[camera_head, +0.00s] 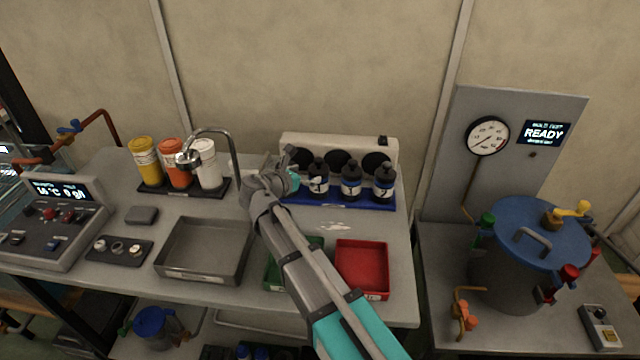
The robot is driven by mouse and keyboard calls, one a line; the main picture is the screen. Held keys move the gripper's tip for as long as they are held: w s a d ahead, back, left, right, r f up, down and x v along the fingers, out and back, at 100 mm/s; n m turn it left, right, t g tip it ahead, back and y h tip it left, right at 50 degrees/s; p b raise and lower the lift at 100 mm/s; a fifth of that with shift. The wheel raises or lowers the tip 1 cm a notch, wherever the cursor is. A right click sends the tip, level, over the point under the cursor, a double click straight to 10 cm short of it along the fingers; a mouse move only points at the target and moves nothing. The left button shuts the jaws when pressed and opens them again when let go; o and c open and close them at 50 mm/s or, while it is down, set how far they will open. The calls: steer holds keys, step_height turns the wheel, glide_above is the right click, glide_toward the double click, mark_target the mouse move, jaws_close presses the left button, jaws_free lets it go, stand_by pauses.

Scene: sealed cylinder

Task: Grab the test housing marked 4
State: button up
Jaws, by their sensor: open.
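Black bottle-like housings with blue-and-white labels stand upright in a row on a blue tray (345,201) at the back of the bench. I see a left housing (318,180), a middle housing (351,182) and a right housing (383,183). Their label marks are too small to read surely, so I cannot tell which is 4. My gripper (293,168) is open, just left of the left housing, over the tray's left end. It hides that end of the tray, and I cannot tell whether another housing is behind it or whether it touches the left one.
A pale box with dark round openings (340,146) stands behind the row. A tap (235,165) rises left of my gripper. Yellow (146,165), orange (175,165) and white (207,166) containers stand further left. Grey (205,272) and red (362,292) trays lie in front.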

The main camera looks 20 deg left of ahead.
mark_target(317, 169)
steer(key=shift+w, duration=0.15)
steer(key=shift+b+x, duration=0.65)
steer(key=shift+x, duration=1.95)
steer(key=shift+d+r, duration=0.1)
steer(key=c, duration=1)
